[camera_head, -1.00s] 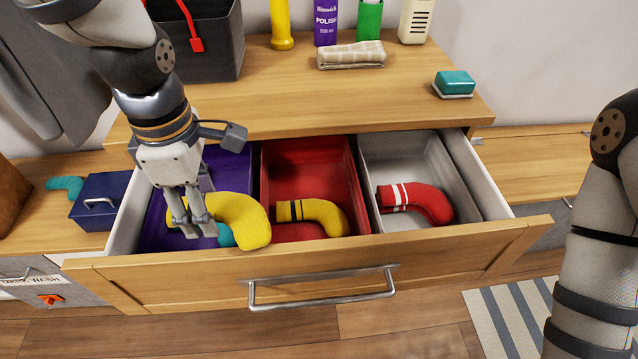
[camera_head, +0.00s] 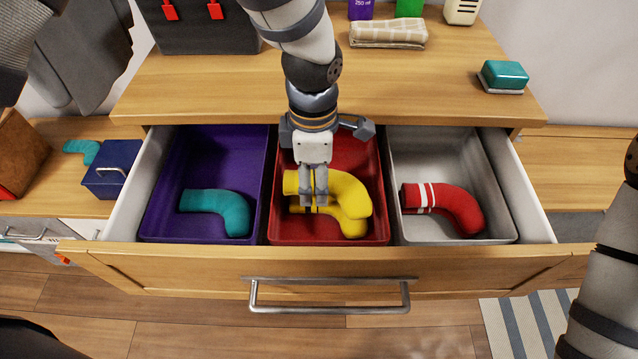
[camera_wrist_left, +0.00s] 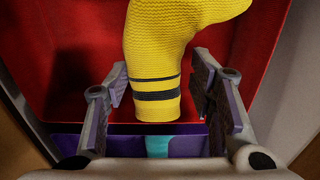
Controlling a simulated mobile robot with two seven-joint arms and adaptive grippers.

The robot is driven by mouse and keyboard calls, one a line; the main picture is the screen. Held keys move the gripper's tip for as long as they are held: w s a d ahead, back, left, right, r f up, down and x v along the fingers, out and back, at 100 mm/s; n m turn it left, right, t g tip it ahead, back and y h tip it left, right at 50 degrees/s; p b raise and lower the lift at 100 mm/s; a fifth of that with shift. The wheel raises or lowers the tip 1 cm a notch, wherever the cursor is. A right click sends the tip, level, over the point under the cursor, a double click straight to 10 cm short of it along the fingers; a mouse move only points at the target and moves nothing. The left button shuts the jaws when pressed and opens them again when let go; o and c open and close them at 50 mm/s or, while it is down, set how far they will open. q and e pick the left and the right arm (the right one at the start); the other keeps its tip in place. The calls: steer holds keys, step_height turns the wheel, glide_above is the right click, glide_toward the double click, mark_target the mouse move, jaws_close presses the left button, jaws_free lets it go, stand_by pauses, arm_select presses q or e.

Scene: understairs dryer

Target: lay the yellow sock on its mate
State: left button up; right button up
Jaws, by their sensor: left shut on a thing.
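My left gripper (camera_head: 313,205) is over the red bin (camera_head: 279,235), shut on a yellow sock (camera_head: 347,187). In the left wrist view the yellow sock (camera_wrist_left: 160,55) lies between the fingers, with dark stripes near its cuff. Its mate, another yellow sock (camera_head: 352,228), lies in the red bin directly under and slightly nearer the drawer front, partly hidden by the held sock and fingers. I cannot tell whether the two socks touch. My right gripper is out of view.
The open drawer also holds a purple bin (camera_head: 190,150) with a teal sock (camera_head: 222,208) and a grey bin (camera_head: 425,150) with a red, white-striped sock (camera_head: 452,203). The bin walls and drawer front (camera_head: 200,278) border the space. A teal soap bar (camera_head: 504,74) sits on the top.

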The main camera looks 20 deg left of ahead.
arm_select(q)
steer(key=f, duration=0.3)
steer(key=shift+d+f, duration=0.15)
steer(key=shift+d, duration=0.05)
steer(key=shift+w+f, duration=0.15)
steer(key=shift+f, duration=0.1)
steer(key=shift+r, duration=0.1)
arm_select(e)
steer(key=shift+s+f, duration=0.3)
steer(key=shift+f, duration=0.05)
arm_select(q)
steer(key=shift+f, duration=0.45)
steer(key=o, duration=0.7)
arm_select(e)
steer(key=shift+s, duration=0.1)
